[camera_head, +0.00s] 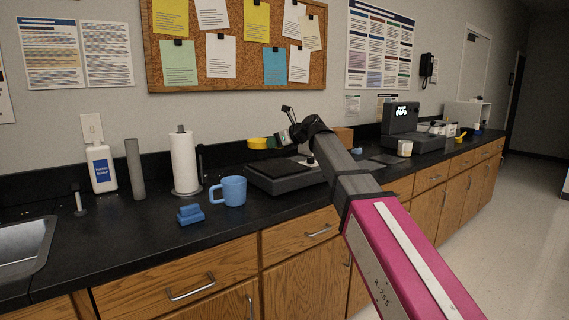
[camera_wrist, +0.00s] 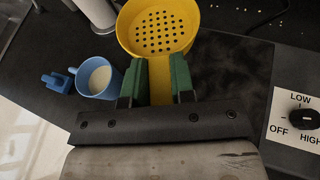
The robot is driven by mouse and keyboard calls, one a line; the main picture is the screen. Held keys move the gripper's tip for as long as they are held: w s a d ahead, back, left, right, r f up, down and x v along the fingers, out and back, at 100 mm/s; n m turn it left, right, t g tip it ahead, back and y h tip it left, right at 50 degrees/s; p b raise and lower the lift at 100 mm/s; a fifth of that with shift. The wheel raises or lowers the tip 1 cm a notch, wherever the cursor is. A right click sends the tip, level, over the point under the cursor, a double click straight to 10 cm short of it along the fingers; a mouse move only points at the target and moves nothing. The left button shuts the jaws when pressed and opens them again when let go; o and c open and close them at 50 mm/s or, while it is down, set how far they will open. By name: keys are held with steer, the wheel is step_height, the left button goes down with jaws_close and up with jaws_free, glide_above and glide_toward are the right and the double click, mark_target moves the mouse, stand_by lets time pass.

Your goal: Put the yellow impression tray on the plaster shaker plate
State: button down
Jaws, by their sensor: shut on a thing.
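The yellow impression tray (camera_wrist: 160,28) is a perforated yellow cup with a flat handle. My gripper (camera_wrist: 160,78) is shut on its handle, one green fingertip on each side, in the wrist view. In the head view the yellow tray (camera_head: 259,143) is held out to the left of my gripper (camera_head: 279,141). It is above the left part of the plaster shaker plate (camera_head: 262,181), a dark flat-topped machine on the counter. In the wrist view the dark plate (camera_wrist: 243,75) lies below the tray and gripper, with the OFF/LOW/HIGH knob panel to the right. My arm hides the machine's right part.
A blue mug (camera_head: 233,191) and a small blue object (camera_head: 190,215) stand left of the shaker. A paper towel roll (camera_head: 185,162), a grey cylinder (camera_head: 135,168) and a soap bottle (camera_head: 101,168) stand farther left. The front counter between sink and mug is mostly clear.

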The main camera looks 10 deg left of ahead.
glide_above(287, 167)
step_height(287, 167, down, 4)
steer(key=shift+f, duration=2.25)
steer(key=shift+f, duration=0.1)
steer(key=c, duration=1)
jaws_free()
steer(key=shift+o, duration=0.2)
steer(key=shift+d, duration=0.1)
steer(key=v, duration=1.2)
